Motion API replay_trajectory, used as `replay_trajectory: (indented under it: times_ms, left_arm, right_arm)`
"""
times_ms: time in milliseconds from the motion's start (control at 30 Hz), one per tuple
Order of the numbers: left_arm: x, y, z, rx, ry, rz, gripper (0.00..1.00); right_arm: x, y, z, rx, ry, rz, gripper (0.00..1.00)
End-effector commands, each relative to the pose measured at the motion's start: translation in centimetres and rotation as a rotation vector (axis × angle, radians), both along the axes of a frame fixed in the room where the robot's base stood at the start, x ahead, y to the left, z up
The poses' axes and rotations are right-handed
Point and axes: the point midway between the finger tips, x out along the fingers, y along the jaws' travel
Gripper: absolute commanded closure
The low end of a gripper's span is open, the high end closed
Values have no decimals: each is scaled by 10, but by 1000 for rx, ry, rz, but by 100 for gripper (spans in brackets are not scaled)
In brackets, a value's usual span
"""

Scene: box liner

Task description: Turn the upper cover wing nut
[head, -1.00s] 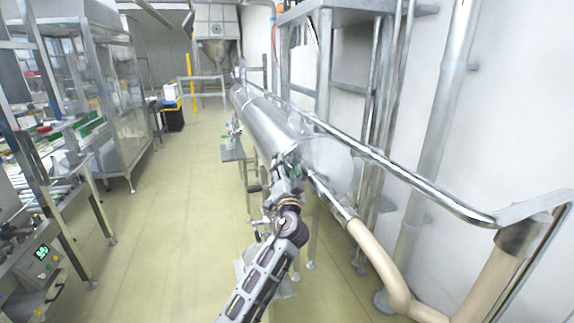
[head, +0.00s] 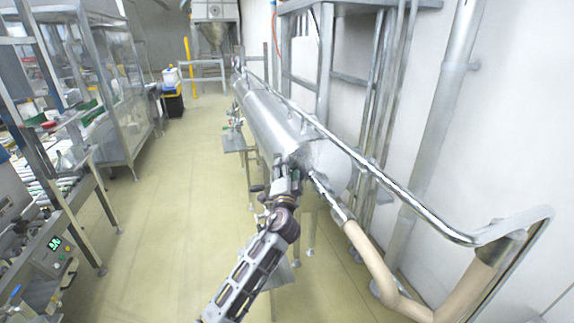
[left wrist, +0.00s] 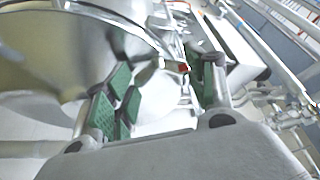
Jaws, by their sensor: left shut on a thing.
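The long steel cylinder (head: 272,122) lies along the right side of the floor, with its round end cover (head: 330,160) facing me. My left gripper (head: 291,176) is at the left edge of that cover. In the left wrist view the curved cover rim (left wrist: 125,25) fills the upper left. There my left gripper (left wrist: 160,72) has its green-padded fingers on either side of a small metal piece with a red tip, which looks like the wing nut (left wrist: 148,74). The gripper is shut on it. The nut is too small to make out in the head view. My right gripper is out of view.
A steel rail (head: 400,190) runs along the cylinder's right side. A beige hose (head: 375,265) joins a pipe below the cover. Steel shelving and a machine with a lit display (head: 55,243) stand at the left. The floor (head: 165,230) between is clear.

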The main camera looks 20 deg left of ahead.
Motion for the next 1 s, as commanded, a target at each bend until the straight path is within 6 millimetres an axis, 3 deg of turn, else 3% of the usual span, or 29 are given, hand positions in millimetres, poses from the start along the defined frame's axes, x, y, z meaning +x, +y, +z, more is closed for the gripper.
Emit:
replay_trajectory:
  times_ms: [400,1000]
  left_arm:
    - [0,0,5,140,93,-2,69]
    - [0,0,5,350,234,-2,69]
  right_arm:
    - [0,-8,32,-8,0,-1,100]
    - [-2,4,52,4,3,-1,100]
